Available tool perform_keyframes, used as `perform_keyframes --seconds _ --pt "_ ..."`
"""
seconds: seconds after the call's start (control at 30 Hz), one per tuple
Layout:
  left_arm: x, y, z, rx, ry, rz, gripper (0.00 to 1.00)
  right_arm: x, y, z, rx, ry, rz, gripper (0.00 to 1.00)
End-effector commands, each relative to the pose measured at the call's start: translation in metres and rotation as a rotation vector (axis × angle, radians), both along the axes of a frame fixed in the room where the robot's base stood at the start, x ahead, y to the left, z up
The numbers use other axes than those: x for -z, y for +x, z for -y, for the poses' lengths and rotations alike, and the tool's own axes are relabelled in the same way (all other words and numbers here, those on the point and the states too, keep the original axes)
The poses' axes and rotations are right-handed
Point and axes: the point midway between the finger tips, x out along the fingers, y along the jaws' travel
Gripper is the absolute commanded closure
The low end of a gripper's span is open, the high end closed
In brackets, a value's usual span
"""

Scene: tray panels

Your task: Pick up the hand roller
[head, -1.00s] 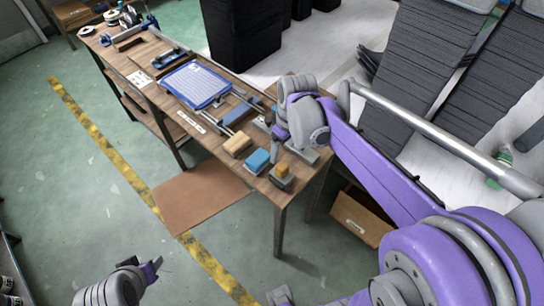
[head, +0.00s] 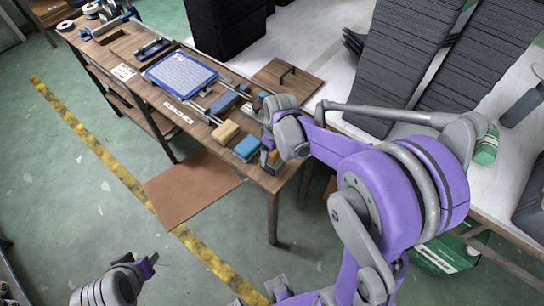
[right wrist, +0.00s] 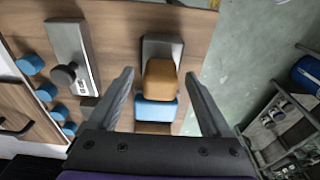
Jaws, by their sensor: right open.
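I cannot clearly make out which item is the hand roller. My right gripper (head: 268,143) is over the near end of the workbench (head: 189,124). In the right wrist view its open fingers (right wrist: 163,92) stand on either side of a tan block (right wrist: 160,80) and a blue block (right wrist: 155,110), with nothing held. A grey block (right wrist: 162,48) lies under or behind the tan block. A grey plate with a dark knob (right wrist: 65,74) lies left of the fingers. My left gripper (head: 150,262) is low at left, away from the bench; its jaw state is unclear.
A long blue piece (head: 222,103), a tan block (head: 225,131) and a blue block (head: 247,148) lie nearer. A brown board with a handle (head: 287,76) is at the bench's right. Green floor is open at left.

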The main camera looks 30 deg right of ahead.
Motion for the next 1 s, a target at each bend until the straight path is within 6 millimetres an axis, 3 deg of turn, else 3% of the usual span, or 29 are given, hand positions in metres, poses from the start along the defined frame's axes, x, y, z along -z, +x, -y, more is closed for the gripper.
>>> perform_keyframes --seconds 0.1,0.57,1.0 --pt "-0.0001 0.0 0.0 0.0 0.0 0.0 0.5 -0.0004 0.0 -0.0001 0.0 0.0 0.0 0.18" --pt "-0.0001 0.0 0.0 0.0 0.0 0.0 0.5 -0.0007 0.0 0.0 0.0 0.0 0.0 1.0" --pt "-0.0007 0.0002 0.0 0.0 0.0 0.0 0.5 -0.0036 0.0001 0.0 0.0 0.0 0.0 1.0"
